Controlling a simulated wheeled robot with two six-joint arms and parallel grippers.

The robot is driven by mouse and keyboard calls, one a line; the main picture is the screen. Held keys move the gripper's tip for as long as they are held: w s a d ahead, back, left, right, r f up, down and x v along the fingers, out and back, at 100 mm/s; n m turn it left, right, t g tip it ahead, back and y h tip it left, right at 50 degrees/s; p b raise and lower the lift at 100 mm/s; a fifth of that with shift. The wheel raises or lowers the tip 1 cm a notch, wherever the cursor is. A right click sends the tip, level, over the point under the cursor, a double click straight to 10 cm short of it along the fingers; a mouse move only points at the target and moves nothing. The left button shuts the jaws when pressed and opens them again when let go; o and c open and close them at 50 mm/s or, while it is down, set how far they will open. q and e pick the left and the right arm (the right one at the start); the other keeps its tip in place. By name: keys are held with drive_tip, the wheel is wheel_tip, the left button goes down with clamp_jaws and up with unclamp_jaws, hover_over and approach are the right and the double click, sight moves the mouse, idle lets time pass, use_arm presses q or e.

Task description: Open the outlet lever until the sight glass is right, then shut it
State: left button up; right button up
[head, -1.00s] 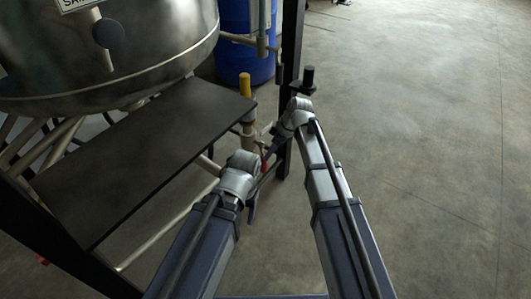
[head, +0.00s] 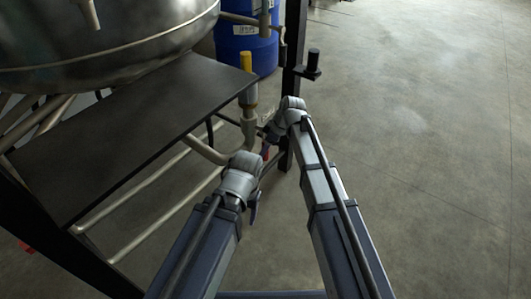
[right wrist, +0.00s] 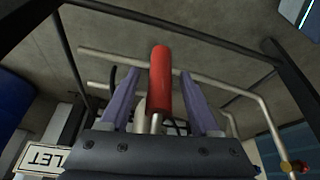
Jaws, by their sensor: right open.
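The outlet lever's red handle (right wrist: 160,80) stands between the two purple fingers of my right gripper (right wrist: 155,100) in the right wrist view. The fingers are open, with a gap on either side of the handle. In the head view only a small red piece of the lever (head: 265,154) shows beside my right gripper (head: 268,142), below a pipe with a yellow top. My left gripper (head: 253,208) hangs to the lower left, mostly hidden behind its own wrist; its jaws cannot be read.
A dark flat shelf (head: 120,130) lies left of my arms, under a steel vessel (head: 120,35). A black post (head: 293,70) stands just behind my right wrist. A blue drum (head: 245,45) is at the back. Open floor (head: 420,130) lies to the right.

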drive_tip(key=shift+c, duration=0.2)
clamp_jaws()
idle(0.3)
idle(0.9)
